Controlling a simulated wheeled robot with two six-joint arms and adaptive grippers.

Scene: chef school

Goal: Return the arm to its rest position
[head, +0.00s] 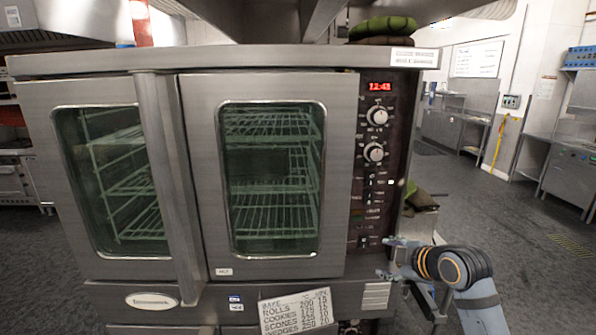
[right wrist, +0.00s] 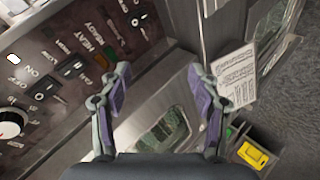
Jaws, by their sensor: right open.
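My right gripper (head: 388,258) is in front of the lower right part of the oven, beside the bottom of its dark control panel (head: 377,205). In the right wrist view my right gripper (right wrist: 160,92) is open, with its two purple-padded fingers apart and nothing between them. The panel's switches (right wrist: 72,68) show to the left of the fingers there. My right arm (head: 452,268) comes in from the lower right. My left gripper is in neither view.
A large steel oven (head: 197,170) with two closed glass doors fills the middle and left. Green and brown folded cloths (head: 383,28) lie on top. A rolls and cookies chart (head: 297,310) hangs low on the front. Open grey floor (head: 520,225) is at the right.

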